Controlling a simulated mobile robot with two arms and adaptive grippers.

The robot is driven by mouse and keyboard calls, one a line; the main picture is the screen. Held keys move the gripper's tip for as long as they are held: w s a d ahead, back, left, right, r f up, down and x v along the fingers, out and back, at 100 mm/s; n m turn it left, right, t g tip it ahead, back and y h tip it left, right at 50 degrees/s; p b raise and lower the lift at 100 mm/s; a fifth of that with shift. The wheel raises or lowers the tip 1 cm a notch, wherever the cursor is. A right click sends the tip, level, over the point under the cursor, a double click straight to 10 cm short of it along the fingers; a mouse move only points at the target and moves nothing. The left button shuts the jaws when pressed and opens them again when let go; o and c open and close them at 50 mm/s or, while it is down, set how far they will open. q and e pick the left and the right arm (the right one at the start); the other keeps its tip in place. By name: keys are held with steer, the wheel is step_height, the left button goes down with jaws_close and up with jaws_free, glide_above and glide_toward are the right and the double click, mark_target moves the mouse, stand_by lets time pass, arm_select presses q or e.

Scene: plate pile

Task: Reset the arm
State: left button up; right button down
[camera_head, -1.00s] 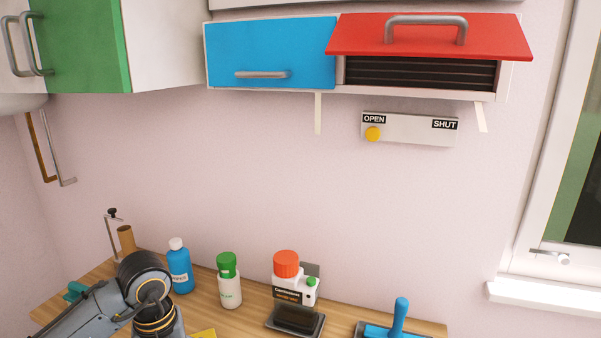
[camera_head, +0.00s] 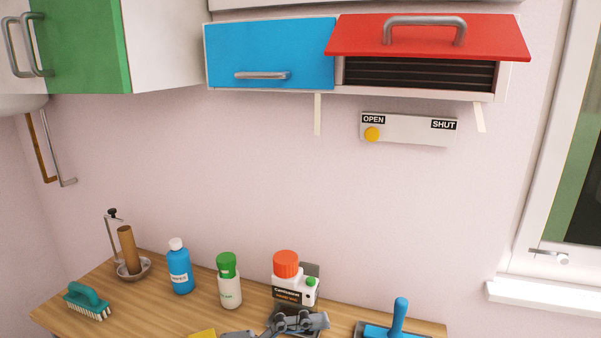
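My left gripper (camera_head: 300,322), grey, shows at the bottom edge, in front of the dark tray (camera_head: 276,318) by the white container with the orange lid (camera_head: 288,275). Its fingers are small and partly cut off, so I cannot tell whether they are open or shut, or whether they touch the tray. The rest of the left arm is mostly below the view. My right gripper is not in view.
A red flap (camera_head: 430,45) is raised above.

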arm_select(q)
steer(key=w+a+r+n+t+y, duration=0.2)
steer(key=w+a+n+t+y, duration=0.3)
steer(key=n+t, duration=0.45)
steer(key=w+a+r+n+t+y, duration=0.2)
steer(key=w+a+n+t+y, duration=0.1)
steer(key=a+n+t, duration=0.7)
steer(key=s+a+f+n+g+y, duration=0.1)
steer(key=a+f+n+g+y, duration=0.25)
steer(key=f+n+y, duration=0.35)
steer(key=s+a+f+n+g+y, duration=0.1)
steer(key=a+f+n+g+y, duration=0.2)
steer(key=f, duration=0.5)
steer(key=s+a+f+g, duration=0.2)
steer(key=s+f+g, duration=0.9)
steer(key=s+f, duration=0.85)
steer(key=s+f+g, duration=0.2)
steer(key=s+f, duration=0.1)
steer(key=f, duration=2.1)
steer(key=s+a+f+g, duration=0.1)
steer(key=s+a+f, duration=0.1)
steer(key=s+f, duration=1.5)
steer(key=shift+s+a+y, duration=0.2)
steer(key=shift+a+y, duration=0.05)
steer(key=shift+y, duration=0.05)
